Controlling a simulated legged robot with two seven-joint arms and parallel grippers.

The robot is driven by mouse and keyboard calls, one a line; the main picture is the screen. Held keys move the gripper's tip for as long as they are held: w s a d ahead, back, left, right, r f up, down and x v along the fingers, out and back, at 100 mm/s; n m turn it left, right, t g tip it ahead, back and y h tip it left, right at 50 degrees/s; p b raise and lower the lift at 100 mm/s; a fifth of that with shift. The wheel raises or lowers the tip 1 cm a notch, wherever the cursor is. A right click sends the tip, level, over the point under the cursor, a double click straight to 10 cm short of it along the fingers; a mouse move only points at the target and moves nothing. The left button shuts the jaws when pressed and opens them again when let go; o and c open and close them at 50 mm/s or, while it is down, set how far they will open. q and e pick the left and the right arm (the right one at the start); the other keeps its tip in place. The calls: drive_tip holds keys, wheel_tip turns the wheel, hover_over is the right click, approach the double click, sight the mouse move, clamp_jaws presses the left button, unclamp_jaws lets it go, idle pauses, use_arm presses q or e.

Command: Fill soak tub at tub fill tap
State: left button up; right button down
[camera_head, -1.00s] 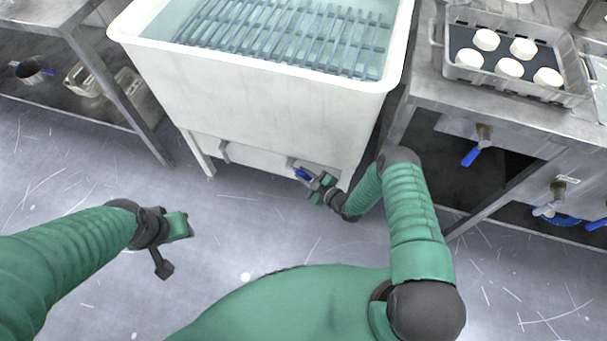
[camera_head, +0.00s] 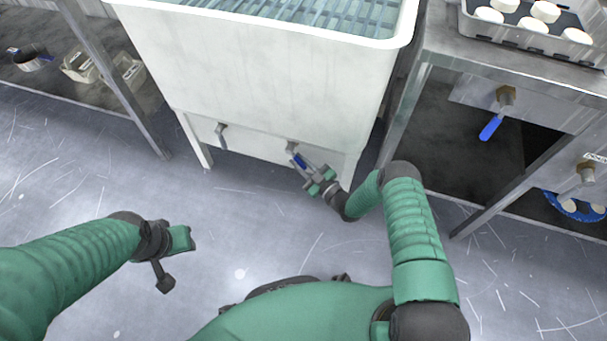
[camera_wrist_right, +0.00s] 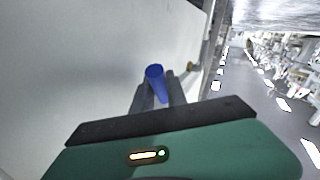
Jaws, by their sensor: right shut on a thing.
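The white soak tub (camera_head: 270,75) stands on legs ahead of me, with a slatted grey-blue rack (camera_head: 310,12) inside under clear bluish water. Low on its front is a tap with a blue lever (camera_head: 299,161). My right gripper (camera_head: 308,172) reaches to this tap and is shut on the blue lever, which shows between the two fingers in the right wrist view (camera_wrist_right: 155,80). A second grey fitting (camera_head: 221,131) sits further left on the tub's front. My left gripper (camera_head: 178,260) hangs over the floor, away from the tub; its finger gap does not show clearly.
A steel bench (camera_head: 500,62) on the right carries a tray (camera_head: 575,48) of white discs. Below it are a blue-handled tap (camera_head: 490,129) and another valve (camera_head: 586,172). A steel shelf (camera_head: 90,98) stands at left. The floor between is clear.

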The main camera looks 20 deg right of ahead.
drive_tip(key=a+m+t+b, duration=0.1)
drive_tip(key=t+b, duration=0.1)
drive_tip(key=b, duration=0.1)
drive_tip(key=w+a+m+t+b, duration=0.1)
drive_tip(key=m+t+b, duration=0.1)
drive_tip(key=b, duration=0.2)
drive_tip(key=a+f+m+t+b, duration=0.1)
drive_tip(key=b, duration=0.3)
drive_tip(key=shift+w+f+m+t+y, duration=0.1)
drive_tip(key=shift+w+m+t+y, duration=0.2)
drive_tip(key=shift+w+t+y, duration=0.1)
drive_tip(key=c, duration=1.6)
unclamp_jaws()
